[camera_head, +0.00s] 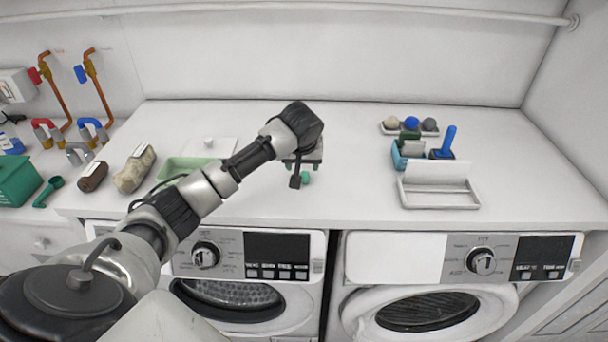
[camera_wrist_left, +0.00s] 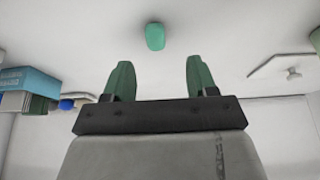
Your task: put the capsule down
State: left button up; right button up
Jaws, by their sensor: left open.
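The capsule (camera_head: 305,177) is a small green piece on the white countertop, close beside my left gripper in the head view. In the left wrist view the capsule (camera_wrist_left: 155,37) lies on the white surface, beyond and between the fingertips, apart from both. My left gripper (camera_head: 298,180) is over the counter above the left washing machine. Its two green fingers show in the left wrist view (camera_wrist_left: 157,75), spread wide with nothing between them. My right gripper is not in view.
A green tray (camera_head: 185,168) and a white lid (camera_head: 209,147) lie left of the gripper. A blue box (camera_head: 401,158), a blue-handled tool (camera_head: 447,143) and a white holder (camera_head: 440,195) stand to the right. The counter between is clear.

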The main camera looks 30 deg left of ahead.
aim_at(305, 176)
pick_arm(q)
jog(key=p+x, duration=0.1)
jog(key=x, duration=0.1)
jog(key=w+p+x, duration=0.1)
jog(key=x, duration=0.1)
jog(key=shift+a+f, duration=0.15)
jog(key=shift+f, duration=0.5)
jog(key=shift+w+f, duration=0.2)
jog(key=shift+f, duration=0.05)
jog(key=c, duration=1)
jog(key=shift+r, duration=0.2)
